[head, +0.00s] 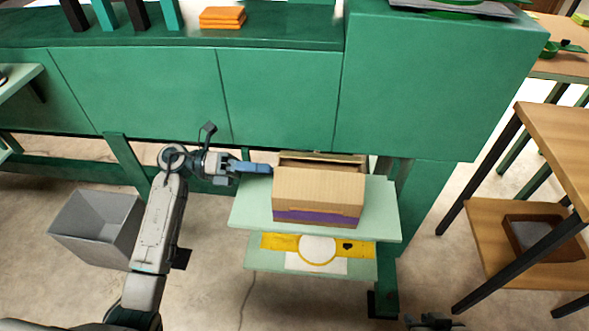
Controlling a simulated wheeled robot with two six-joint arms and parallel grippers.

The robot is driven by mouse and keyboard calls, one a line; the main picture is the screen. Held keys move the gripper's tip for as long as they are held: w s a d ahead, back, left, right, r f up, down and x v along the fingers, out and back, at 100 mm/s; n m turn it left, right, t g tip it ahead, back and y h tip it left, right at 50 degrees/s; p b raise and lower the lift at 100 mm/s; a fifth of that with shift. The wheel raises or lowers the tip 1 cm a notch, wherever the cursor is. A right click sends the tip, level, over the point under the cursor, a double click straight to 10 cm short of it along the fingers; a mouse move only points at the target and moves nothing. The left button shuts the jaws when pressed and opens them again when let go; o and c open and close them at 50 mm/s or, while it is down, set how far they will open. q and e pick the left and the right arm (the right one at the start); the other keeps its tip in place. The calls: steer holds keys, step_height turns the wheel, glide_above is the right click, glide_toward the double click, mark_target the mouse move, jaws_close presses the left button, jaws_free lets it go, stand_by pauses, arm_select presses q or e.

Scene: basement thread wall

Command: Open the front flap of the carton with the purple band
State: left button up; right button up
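The cardboard carton (318,190) stands on the upper pale green shelf (250,213). Its purple band (312,217) runs along the lower front. A tan flap panel slopes over the front and top, and a narrow dark gap shows behind it along the back edge. My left gripper (268,168) is level with the carton's upper left corner, its blue fingers pointing right, very close to the carton; contact cannot be told. Its finger gap is not clear from this angle. My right gripper (432,322) shows only partly at the bottom edge, away from the carton.
A lower shelf (255,258) holds a yellow item with a white disc (317,249). A grey bin (95,225) stands on the floor at left. Green cabinets (275,95) rise behind the carton. A wooden table (560,150) stands at right, with open floor before it.

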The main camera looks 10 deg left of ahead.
mark_target(294, 171)
arm_select(q)
steer(key=d, duration=0.8)
jaws_close()
